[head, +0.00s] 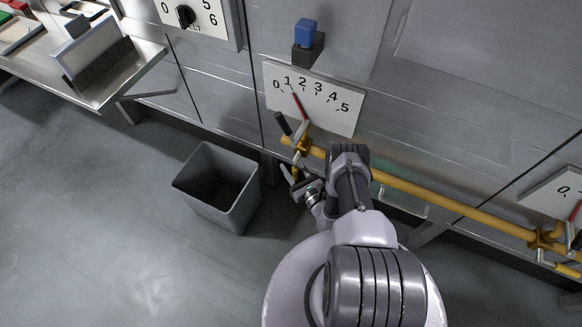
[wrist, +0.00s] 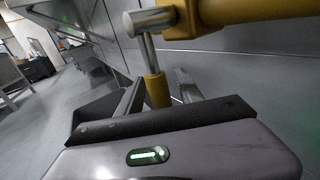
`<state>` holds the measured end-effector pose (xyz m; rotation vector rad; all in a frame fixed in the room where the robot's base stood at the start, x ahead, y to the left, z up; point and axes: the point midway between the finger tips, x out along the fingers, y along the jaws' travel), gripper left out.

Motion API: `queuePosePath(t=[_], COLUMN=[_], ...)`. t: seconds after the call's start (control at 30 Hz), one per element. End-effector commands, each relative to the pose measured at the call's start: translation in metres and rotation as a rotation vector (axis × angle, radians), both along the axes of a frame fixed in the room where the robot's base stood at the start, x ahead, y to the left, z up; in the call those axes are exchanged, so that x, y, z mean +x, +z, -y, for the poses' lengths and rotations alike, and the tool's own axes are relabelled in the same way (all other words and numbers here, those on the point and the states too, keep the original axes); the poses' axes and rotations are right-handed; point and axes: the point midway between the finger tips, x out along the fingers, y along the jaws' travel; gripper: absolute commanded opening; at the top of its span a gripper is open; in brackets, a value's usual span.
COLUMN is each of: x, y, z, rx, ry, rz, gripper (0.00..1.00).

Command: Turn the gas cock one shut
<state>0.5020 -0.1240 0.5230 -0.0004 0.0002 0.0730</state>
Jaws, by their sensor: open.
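A gas cock (head: 301,141) sits on the yellow pipe below the left dial. In the wrist view, a metal stub (wrist: 152,21) sticks out beside the yellow fitting, and a thin metal rod with a yellow grip (wrist: 157,90) hangs from it. The yellow grip also shows below the pipe in the head view (head: 287,174). My gripper (wrist: 160,82) is open, with one finger on each side of the yellow grip; I cannot tell whether either finger touches it. In the head view my gripper (head: 299,187) is small and partly hidden by my arm.
A grey bin (head: 190,190) stands on the floor left of my gripper. The yellow pipe (head: 420,194) runs right along the cabinets to a second cock (head: 543,238). The left dial (head: 340,115) has its red needle near 1. A metal table (head: 130,85) is at upper left.

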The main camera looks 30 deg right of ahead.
Motion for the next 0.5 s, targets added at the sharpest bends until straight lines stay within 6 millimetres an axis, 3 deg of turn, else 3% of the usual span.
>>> queuePosePath(t=[0.33,0.5], x=[0.0069,0.0067], y=[0.0012,0.0011], z=[-0.0003,-0.0004], rx=[0.001,0.001], ry=[0.000,0.000], rz=[0.000,0.000], gripper=[0.43,0.10])
